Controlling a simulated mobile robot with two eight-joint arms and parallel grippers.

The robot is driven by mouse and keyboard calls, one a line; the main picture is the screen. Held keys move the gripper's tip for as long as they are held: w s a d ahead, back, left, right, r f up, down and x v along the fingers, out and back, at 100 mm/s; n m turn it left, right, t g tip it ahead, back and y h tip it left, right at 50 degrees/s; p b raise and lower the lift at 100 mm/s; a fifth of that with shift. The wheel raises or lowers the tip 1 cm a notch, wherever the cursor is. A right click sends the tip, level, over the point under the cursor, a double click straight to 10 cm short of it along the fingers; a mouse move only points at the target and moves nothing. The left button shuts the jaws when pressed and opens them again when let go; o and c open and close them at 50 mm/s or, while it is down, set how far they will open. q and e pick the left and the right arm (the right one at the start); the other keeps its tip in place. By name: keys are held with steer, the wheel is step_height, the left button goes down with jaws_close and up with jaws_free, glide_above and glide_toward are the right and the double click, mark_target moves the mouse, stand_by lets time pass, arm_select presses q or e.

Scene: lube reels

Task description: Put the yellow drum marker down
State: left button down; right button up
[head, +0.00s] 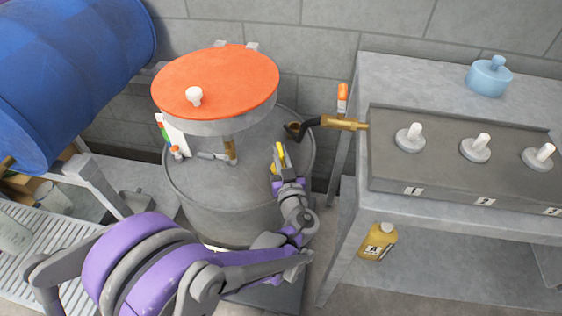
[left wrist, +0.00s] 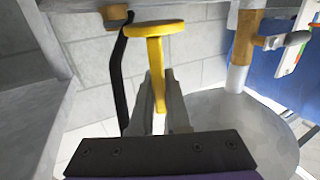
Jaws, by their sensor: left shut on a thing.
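The yellow drum marker (head: 279,152) is held in my left gripper (head: 282,172), at the right side of the grey drum's top in the head view. In the left wrist view the marker (left wrist: 154,32) is T-shaped, with its flat head away from me and its stem between the shut fingers (left wrist: 160,98). The grey drum (head: 210,205) stands below and behind the gripper. Whether the marker touches the drum top cannot be told. My right gripper is not in view.
A round orange plate (head: 216,78) with a white knob stands above the drum. A brass nozzle (head: 343,122) with a dark spout reaches over the drum's right rim. A grey bench (head: 400,82) with white-knobbed lids stands right. A blue barrel (head: 75,70) lies left.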

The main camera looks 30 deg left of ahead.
arm_select(q)
steer(key=shift+f, duration=1.15)
steer(key=shift+b, duration=0.3)
steer(key=shift+f, duration=0.2)
steer(key=c, duration=0.9)
jaws_free()
steer(key=shift+r, duration=0.1)
steer(key=shift+r, duration=0.2)
steer(key=p+v, duration=0.1)
steer(key=v, duration=1.1)
